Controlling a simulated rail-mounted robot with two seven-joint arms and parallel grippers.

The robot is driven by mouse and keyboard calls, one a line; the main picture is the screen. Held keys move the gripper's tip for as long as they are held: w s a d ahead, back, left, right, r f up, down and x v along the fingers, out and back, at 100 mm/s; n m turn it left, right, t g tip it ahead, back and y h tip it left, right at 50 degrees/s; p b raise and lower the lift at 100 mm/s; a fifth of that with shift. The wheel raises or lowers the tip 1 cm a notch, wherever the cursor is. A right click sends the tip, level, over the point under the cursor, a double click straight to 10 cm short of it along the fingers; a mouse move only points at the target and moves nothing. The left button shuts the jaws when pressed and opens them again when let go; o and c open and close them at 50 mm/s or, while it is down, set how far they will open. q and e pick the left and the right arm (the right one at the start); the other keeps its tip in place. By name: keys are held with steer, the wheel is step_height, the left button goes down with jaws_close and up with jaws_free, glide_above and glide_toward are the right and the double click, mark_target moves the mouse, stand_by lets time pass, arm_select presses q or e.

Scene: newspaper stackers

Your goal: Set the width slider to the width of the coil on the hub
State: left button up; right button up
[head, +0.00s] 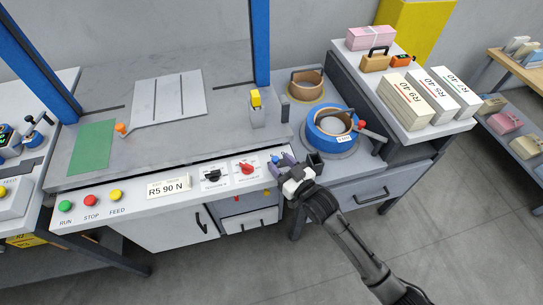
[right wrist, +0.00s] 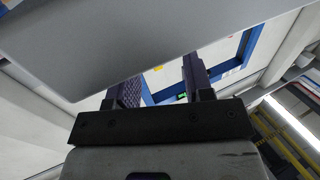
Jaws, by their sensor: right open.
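The coil (head: 319,138) is a blue ring with a tan core, lying on a round grey hub on the side shelf, with a small white label on its front. A small blue knob (head: 275,160) sits by the right end of the white front panel; I cannot tell whether it is the width slider. An orange knob (head: 121,128) is on the deck beside a green strip. My right gripper (head: 293,163) is open at the panel's right end, close to the blue knob. In the right wrist view its fingers (right wrist: 160,90) are apart with nothing between them. My left gripper is not in view.
The front panel (head: 130,208) carries push buttons, a card reading "R5 90 N", a black knob (head: 211,175) and a red knob (head: 247,168). A tan ring (head: 307,79) lies behind the coil. Labelled blocks (head: 406,98) stand on the right cabinet. The floor in front is clear.

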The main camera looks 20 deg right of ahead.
mark_target(277, 161)
steer(key=shift+b+x, duration=0.55)
steer(key=shift+x, duration=1.85)
steer(key=shift+c, duration=0.3)
jaws_close()
